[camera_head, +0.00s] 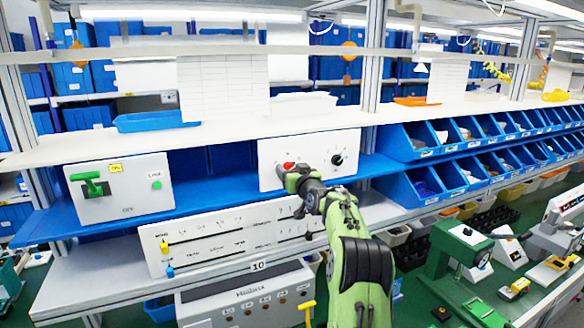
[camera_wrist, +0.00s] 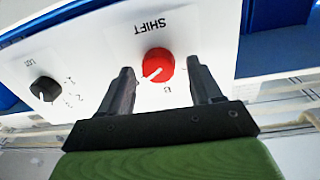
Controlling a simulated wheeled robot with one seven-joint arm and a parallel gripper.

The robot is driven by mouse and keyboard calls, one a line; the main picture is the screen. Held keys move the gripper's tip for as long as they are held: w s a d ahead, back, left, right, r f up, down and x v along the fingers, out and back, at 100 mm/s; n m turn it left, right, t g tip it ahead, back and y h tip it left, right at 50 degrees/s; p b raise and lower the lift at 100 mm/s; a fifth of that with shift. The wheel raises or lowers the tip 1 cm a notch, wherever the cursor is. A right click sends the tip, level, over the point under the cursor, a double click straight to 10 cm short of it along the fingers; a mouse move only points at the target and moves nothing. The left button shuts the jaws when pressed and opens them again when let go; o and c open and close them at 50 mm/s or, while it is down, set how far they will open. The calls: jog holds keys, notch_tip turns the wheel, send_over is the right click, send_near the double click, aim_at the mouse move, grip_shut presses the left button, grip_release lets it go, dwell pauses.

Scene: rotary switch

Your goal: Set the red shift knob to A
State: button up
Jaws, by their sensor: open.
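The red shift knob (camera_head: 289,165) is on the white panel (camera_head: 268,152) on the blue shelf. In the wrist view the round red knob (camera_wrist: 159,65) has a white pointer line slanting toward the lower left of the picture. The word SHIFT is printed above it, and a letter that looks like B is below it. No A mark can be made out; part of the panel is behind my fingers. My gripper (camera_wrist: 161,72) is open, with one finger on each side of the knob. No clear contact shows. In the head view my gripper (camera_head: 292,172) partly covers the panel's lower edge.
A black knob (camera_head: 337,160) sits right of the red one; it also shows in the wrist view (camera_wrist: 45,90). A box with a green handle (camera_head: 92,184) stands at left. A slider panel (camera_head: 235,235) is below, and blue bins (camera_head: 412,142) are at right.

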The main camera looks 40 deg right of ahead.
jog(key=shift+s, duration=0.15)
jog(key=shift+c, duration=0.5)
jog(key=c, duration=0.9)
jog(key=shift+c, duration=0.2)
